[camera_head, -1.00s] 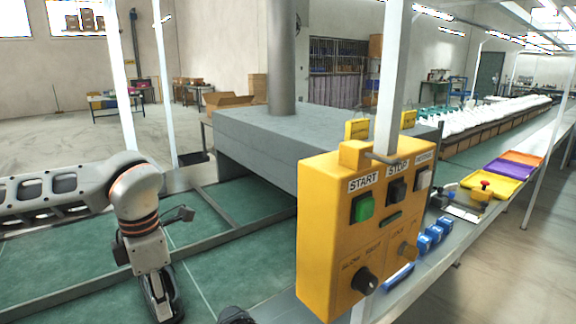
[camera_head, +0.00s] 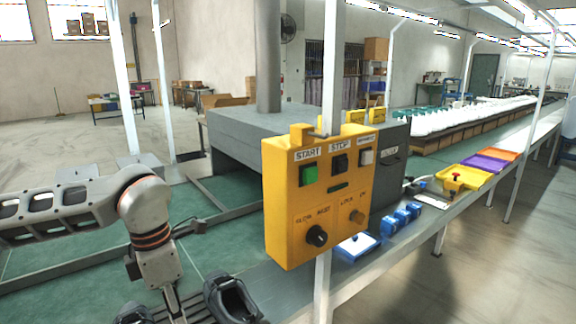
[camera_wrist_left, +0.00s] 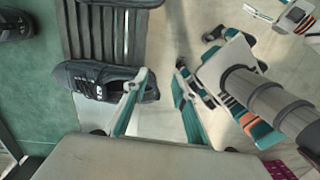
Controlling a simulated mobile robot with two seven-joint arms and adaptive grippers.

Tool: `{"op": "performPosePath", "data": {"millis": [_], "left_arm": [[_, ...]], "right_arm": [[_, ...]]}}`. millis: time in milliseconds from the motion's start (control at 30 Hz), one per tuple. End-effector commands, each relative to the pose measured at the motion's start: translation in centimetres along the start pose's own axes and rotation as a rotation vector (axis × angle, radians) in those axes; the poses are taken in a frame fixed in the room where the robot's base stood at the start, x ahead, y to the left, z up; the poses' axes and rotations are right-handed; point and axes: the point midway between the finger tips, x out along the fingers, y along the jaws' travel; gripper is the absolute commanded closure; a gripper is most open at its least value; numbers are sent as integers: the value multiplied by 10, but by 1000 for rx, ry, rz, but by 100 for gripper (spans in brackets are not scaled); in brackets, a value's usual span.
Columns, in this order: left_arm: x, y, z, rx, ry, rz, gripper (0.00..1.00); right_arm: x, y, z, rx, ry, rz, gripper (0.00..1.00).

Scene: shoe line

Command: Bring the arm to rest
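My left arm (camera_head: 155,240) comes in from the left in the head view, bent downward over the green belt. Its gripper is at the bottom edge there, largely cut off. In the left wrist view my left gripper (camera_wrist_left: 162,72) has its two teal fingers spread, with only pale floor between them. A dark shoe (camera_wrist_left: 92,80) lies beside and partly behind the left finger. Dark shoes (camera_head: 230,297) also show low in the head view, beside the gripper.
A yellow control box (camera_head: 318,200) on a white post stands close, right of the arm. A grey machine housing (camera_head: 225,130) spans the belt behind. Blue items (camera_head: 400,218) and coloured trays (camera_head: 485,165) line the ledge at right. Open floor lies beyond it.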

Motion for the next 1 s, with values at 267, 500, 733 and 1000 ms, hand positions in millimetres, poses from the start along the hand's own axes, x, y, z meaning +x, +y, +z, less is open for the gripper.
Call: {"op": "performPosePath", "data": {"millis": [267, 500, 733, 1000], "left_arm": [[46, -93, 51, 82, -154, -304, 73], [52, -206, 107, 54, -388, -717, 73], [12, -269, 153, -134, -634, -1128, 73], [-32, -249, 190, -567, -893, -1549, 73]], "right_arm": [[3, 1, -7, 2, 12, 3, 60], [2, 0, -2, 3, 3, 0, 60], [2, -1, 0, 3, 1, 0, 60], [2, -1, 0, 2, 0, 0, 60]]}}
